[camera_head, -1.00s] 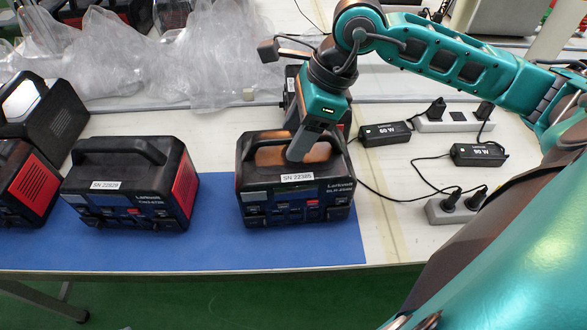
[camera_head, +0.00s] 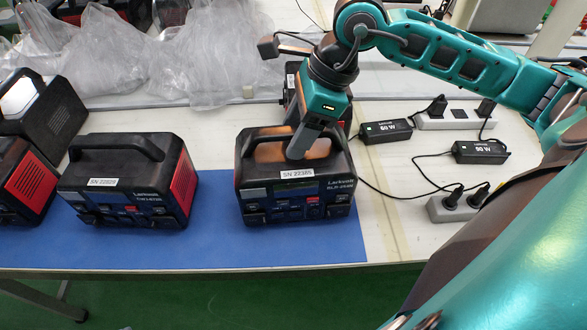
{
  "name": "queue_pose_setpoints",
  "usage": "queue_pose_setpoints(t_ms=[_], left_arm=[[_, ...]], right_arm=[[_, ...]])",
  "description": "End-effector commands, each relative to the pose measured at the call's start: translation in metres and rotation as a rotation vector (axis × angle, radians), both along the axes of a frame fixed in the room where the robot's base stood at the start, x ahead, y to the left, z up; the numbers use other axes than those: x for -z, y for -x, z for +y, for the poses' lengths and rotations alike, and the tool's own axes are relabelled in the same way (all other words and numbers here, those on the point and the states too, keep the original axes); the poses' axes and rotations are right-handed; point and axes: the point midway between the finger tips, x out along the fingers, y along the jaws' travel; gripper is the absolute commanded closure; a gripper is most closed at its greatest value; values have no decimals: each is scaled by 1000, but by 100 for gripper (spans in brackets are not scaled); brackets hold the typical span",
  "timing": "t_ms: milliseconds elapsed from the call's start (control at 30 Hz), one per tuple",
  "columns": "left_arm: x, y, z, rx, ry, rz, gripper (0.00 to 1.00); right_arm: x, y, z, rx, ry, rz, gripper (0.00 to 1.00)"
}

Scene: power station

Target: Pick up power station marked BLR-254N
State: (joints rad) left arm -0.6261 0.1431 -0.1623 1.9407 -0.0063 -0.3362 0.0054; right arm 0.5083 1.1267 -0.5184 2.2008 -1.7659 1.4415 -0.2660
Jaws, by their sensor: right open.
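A dark power station (camera_head: 297,192) with a label that seems to read BLR-254N and a tag SN 22385 stands upright on the blue mat (camera_head: 190,250). My right gripper (camera_head: 299,150) points down at its top, at the carry handle. The jaws are open. I cannot tell whether the fingers straddle the handle or touch it; the gripper body hides part of the handle. My left gripper is not in view.
Another power station (camera_head: 131,192) with red side panels stands to the left, with two more at the far left edge. One more (camera_head: 291,104) is partly hidden behind my right gripper. Power adapters (camera_head: 386,131), cables and power strips (camera_head: 455,207) lie on the right. Clear plastic bags (camera_head: 205,60) lie behind.

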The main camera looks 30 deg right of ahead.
Motion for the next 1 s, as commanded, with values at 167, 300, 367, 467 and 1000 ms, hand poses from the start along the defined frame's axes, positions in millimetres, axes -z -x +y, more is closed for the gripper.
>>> queue_pose_setpoints(t_ms=[167, 300, 367, 467, 1000], left_arm=[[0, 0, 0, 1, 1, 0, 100], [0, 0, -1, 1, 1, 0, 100], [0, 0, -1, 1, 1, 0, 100], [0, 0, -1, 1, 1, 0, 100], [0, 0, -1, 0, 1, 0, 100]], right_arm=[[0, 0, 0, 0, 0, 0, 49], [0, 0, 0, 0, 0, 0, 63], [0, 0, 0, 0, 0, 0, 68], [0, 0, 0, 0, 0, 0, 78], [0, 0, 0, 0, 0, 1, 100]])
